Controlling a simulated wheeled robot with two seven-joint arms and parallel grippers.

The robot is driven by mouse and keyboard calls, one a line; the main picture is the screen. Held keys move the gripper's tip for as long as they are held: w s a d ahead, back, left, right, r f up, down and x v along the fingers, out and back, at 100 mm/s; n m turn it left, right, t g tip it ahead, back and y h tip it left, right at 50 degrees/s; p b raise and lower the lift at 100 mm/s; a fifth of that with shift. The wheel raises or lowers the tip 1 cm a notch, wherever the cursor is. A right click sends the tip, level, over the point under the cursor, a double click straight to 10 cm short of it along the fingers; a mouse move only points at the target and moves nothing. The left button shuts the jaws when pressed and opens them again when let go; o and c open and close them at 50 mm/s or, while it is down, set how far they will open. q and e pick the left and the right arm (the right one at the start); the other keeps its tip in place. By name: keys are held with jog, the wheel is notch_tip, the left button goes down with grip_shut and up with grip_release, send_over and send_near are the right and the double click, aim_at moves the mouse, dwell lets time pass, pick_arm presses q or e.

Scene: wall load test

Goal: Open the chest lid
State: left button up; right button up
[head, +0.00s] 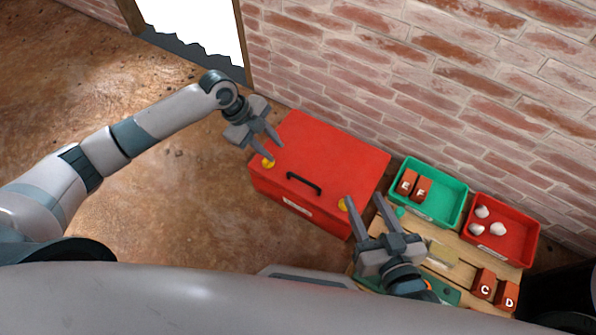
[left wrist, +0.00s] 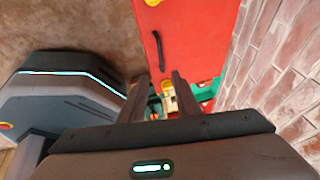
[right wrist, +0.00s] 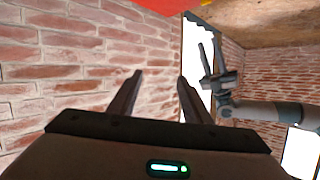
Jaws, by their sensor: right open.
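The red chest (head: 335,150) stands against the brick wall with its lid down. A black handle (head: 304,184) sits near the lid's front edge, with a yellow piece at each front corner, left (head: 268,162) and right (head: 343,204). My left gripper (head: 275,153) is open and empty at the chest's left side, near the left yellow piece; contact is unclear. The left wrist view shows the chest (left wrist: 190,40) and handle (left wrist: 158,50) beyond its fingers. My right gripper (head: 364,198) is open and empty by the chest's front right corner. Its wrist view shows a red strip (right wrist: 158,4) at the top edge.
A wooden table (head: 452,276) stands right of the chest. It bears a green bin (head: 450,206) with lettered red blocks, a red bin (head: 515,250) with white lumps, and blocks marked C (head: 483,284) and D (head: 507,295). The floor left of the chest is clear.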

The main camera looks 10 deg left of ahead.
pick_arm(q)
jog(key=b, duration=0.2)
send_near(301, 179)
jog(key=b+x, duration=0.1)
jog(key=x, duration=0.5)
jog(key=shift+b+x, duration=0.35)
jog(key=shift+x, duration=0.45)
pick_arm(e)
notch_tip(301, 179, up, 12)
jog(key=s+a+t+y, duration=0.1)
jog(key=a+t+y, duration=0.1)
jog(key=t, duration=0.5)
jog(key=shift+s+r+t+y, duration=0.2)
jog(key=shift+t+y, duration=0.1)
jog(key=shift+t, duration=0.1)
pick_arm(q)
grip_shut()
